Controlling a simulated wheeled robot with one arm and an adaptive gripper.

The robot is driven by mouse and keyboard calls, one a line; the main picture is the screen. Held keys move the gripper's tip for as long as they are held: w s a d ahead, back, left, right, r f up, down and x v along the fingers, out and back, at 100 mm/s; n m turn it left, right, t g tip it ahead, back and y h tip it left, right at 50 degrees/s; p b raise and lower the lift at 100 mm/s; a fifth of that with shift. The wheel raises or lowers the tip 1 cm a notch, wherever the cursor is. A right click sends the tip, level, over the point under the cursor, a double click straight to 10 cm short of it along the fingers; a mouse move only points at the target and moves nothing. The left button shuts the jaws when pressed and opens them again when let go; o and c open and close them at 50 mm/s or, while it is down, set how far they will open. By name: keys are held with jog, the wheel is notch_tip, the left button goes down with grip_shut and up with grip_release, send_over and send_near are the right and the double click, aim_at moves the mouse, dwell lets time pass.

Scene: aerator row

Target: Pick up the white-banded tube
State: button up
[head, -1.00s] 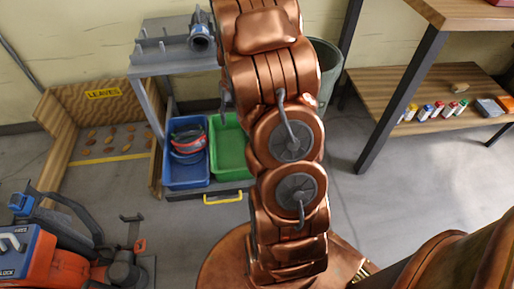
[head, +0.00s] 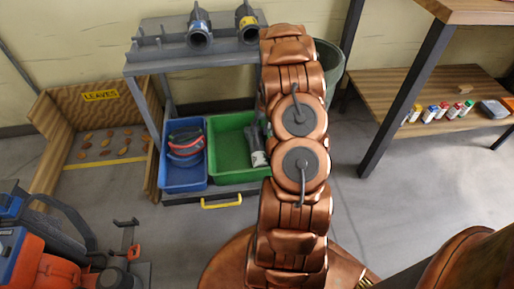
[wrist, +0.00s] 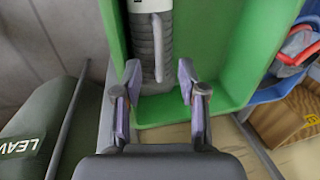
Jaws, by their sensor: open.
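The white-banded tube (wrist: 152,38) lies in the green bin (wrist: 118,25). In the wrist view its pale band is at the top edge and its ribbed grey body points down towards my gripper (wrist: 159,82). My gripper is open, with one finger on each side of the tube's near end; I cannot tell whether either finger touches it. In the head view the tube (head: 258,157) shows at the right side of the green bin (head: 228,150), partly behind my arm, which also hides my gripper.
A blue bin (head: 184,183) with red and grey items stands left of the green bin on the cart's lower shelf. Blue-banded (head: 199,28) and yellow-banded (head: 246,24) tubes sit on the upper shelf (head: 150,62). A dark green barrel (wrist: 50,125) is near my gripper.

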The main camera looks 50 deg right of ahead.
aim_at(257, 137)
jog(key=f, duration=0.2)
jog(key=f+b, duration=0.2)
jog(key=f, duration=0.1)
jog(key=shift+w+a+f, duration=0.3)
jog(key=shift+w+a, duration=0.05)
grip_shut()
dwell(0.5)
